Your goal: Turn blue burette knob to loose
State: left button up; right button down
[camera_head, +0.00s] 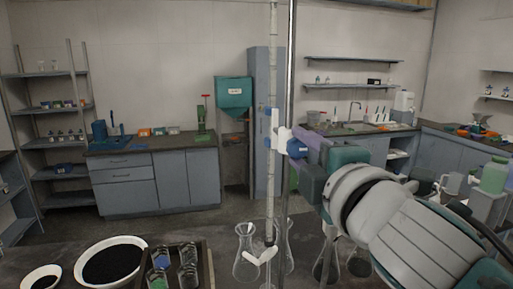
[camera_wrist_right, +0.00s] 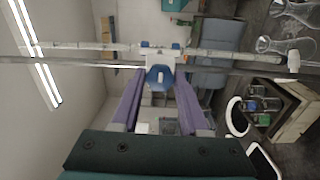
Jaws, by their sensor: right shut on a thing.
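The burette (camera_head: 272,80) stands upright beside a metal stand rod (camera_head: 290,60). A white clamp (camera_head: 281,132) with blue parts joins them. The blue knob (camera_head: 297,149) faces my right gripper (camera_head: 303,146), whose purple fingers reach it from the right. In the right wrist view the blue knob (camera_wrist_right: 160,78) sits between the tips of the right gripper (camera_wrist_right: 160,82), which is shut on it. The clamp (camera_wrist_right: 158,57) lies just beyond. The burette's white stopcock (camera_head: 262,257) is low, near the flasks. My left gripper is not in view.
Glass flasks (camera_head: 245,262) stand around the burette's lower end. A bowl of black material (camera_head: 112,263) and a tray of bottles (camera_head: 207,262) are on the near bench at left. Grey cabinets (camera_head: 185,178) and shelves stand farther back.

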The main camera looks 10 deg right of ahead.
jog(key=shift+n, duration=0.3)
jog(key=shift+c, duration=2.2)
grip_release()
jog(key=s+b, duration=0.2)
jog(key=s, duration=0.8)
jog(key=shift+d+b, duration=0.15)
jog(key=shift+b, duration=0.15)
